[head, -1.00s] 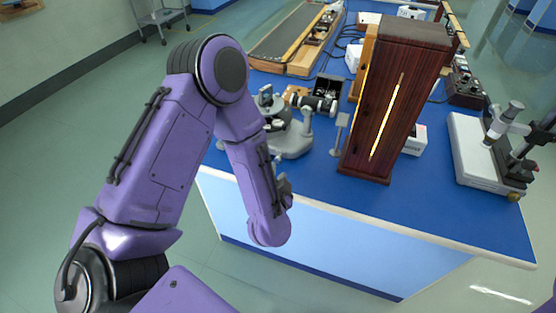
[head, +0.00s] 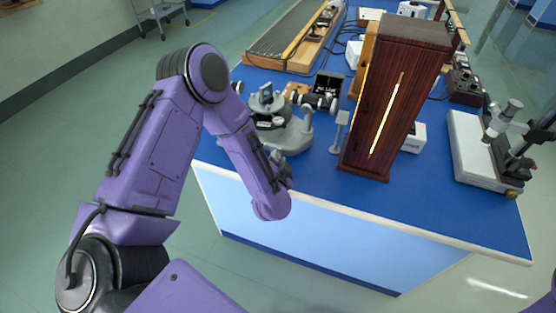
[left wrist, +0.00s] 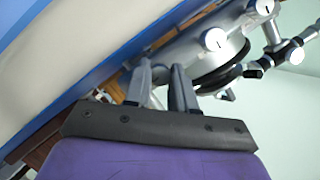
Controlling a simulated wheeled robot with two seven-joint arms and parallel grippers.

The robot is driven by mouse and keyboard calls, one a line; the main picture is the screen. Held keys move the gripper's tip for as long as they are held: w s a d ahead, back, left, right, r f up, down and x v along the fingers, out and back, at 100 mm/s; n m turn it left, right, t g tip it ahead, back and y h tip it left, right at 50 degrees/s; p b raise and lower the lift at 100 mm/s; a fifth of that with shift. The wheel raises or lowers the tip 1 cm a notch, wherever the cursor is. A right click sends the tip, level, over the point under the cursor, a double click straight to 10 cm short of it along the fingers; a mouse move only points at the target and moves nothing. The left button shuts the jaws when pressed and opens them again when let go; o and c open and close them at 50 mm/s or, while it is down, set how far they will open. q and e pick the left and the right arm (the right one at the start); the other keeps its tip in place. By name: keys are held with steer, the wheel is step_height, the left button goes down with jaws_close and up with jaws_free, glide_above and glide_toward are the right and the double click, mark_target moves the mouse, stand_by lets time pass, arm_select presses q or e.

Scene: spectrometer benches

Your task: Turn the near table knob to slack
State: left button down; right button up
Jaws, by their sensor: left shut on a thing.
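The spectrometer (head: 290,136), a grey instrument with a round base and a small table on top, stands on the blue bench near its left front edge. In the left wrist view its grey body (left wrist: 232,48) fills the upper right, with white-faced knobs (left wrist: 215,40) and a dark disc (left wrist: 222,78). My left gripper (left wrist: 160,70) is at the spectrometer's side, its two fingers close together and shut on a small part, apparently the near table knob. That part is hidden between the fingers. In the head view my forearm mostly covers the gripper. My right gripper is not in view.
A tall dark wooden case (head: 395,95) with a lit slit stands right of the spectrometer, with a small grey stand (head: 340,132) between them. A microscope-like instrument (head: 480,150) on a white base is at the right. The bench front (head: 430,205) is clear.

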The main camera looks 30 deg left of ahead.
arm_select(q)
steer(key=shift+r, duration=0.1)
steer(key=shift+n+h+p, duration=0.8)
steer(key=shift+n+h, duration=0.1)
steer(key=shift+n, duration=0.3)
steer(key=shift+a+n+h, duration=0.1)
steer(key=shift+n+h, duration=0.2)
steer(key=shift+n, duration=0.3)
steer(key=shift+n+h, duration=0.6)
steer(key=shift+n, duration=0.3)
steer(key=n+t+h, duration=0.1)
steer(key=n+h, duration=0.1)
steer(key=n, duration=0.1)
steer(key=shift+s+a+b, duration=0.1)
steer(key=shift+a+b, duration=0.1)
steer(key=shift+b, duration=0.15)
steer(key=n+t+h+b, duration=0.1)
steer(key=n+h, duration=0.1)
steer(key=n, duration=0.1)
steer(key=shift+a+n+h+b, duration=0.1)
steer(key=shift+n+h+b, duration=0.2)
steer(key=shift+n+b, duration=0.1)
steer(key=c, duration=1.2)
jaws_free()
